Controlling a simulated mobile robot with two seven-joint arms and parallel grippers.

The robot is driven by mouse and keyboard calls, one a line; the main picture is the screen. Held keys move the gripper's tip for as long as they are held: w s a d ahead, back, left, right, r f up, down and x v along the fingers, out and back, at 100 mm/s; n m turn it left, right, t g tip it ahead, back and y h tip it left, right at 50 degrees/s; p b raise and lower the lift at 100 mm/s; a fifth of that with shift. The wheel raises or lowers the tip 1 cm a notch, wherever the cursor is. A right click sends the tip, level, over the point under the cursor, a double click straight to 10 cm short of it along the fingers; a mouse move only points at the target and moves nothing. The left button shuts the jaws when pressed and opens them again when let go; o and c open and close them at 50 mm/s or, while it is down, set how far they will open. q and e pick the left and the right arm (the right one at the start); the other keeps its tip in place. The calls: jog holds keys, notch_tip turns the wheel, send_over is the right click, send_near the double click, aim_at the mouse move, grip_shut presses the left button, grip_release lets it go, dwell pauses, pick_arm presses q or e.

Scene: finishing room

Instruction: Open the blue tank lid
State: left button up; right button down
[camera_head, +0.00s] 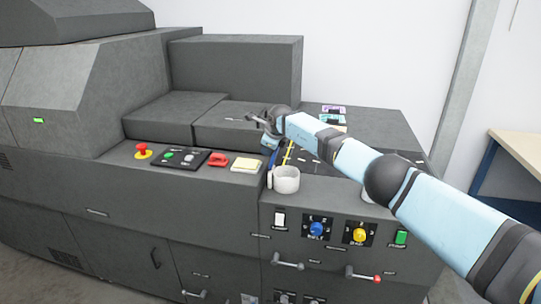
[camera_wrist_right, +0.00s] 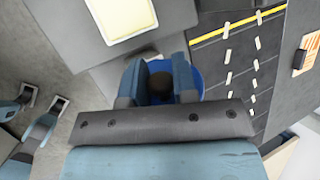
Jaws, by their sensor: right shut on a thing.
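My right gripper (camera_head: 268,143) reaches in from the right over the machine's top. In the wrist view its two blue fingers (camera_wrist_right: 160,84) are closed on a dark round knob (camera_wrist_right: 161,88). The blue lid (camera_wrist_right: 197,78) shows as a round blue disc behind the fingers, partly covered by them. In the head view a thin blue edge (camera_head: 274,159), seemingly this lid, stands steeply tilted beside a white cup-like round neck (camera_head: 285,179). My left gripper (camera_wrist_right: 36,112) shows only at the lower left of the wrist view, empty, its two fingers apart.
A cream pad (camera_head: 247,165), a red object (camera_head: 217,159), a button panel (camera_head: 182,157) and a red emergency button (camera_head: 143,150) lie left along the ledge. A dark strip with yellow and white lines (camera_wrist_right: 240,65) lies beside the lid. A raised grey block (camera_head: 236,75) stands behind.

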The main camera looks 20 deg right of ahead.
pick_arm(q)
jog(key=shift+a+f+b, duration=0.2)
jog(key=shift+f+b, duration=0.6)
jog(key=shift+f, duration=0.5)
pick_arm(e)
jog(key=shift+w+a+g+h, duration=0.3)
jog(key=shift+a+g+h, duration=0.1)
jog(key=shift+a+h, duration=0.1)
pick_arm(q)
jog(key=shift+w+r, duration=0.1)
jog(key=shift+r, duration=0.05)
pick_arm(e)
jog(key=shift+f, duration=0.1)
jog(key=c, duration=0.9)
grip_release()
jog(key=shift+c, duration=0.2)
pick_arm(q)
jog(key=shift+f+b, duration=0.5)
jog(key=shift+f, duration=0.05)
pick_arm(e)
jog(key=v, duration=1.3)
jog(key=shift+r, duration=0.35)
jog(key=shift+s, duration=0.15)
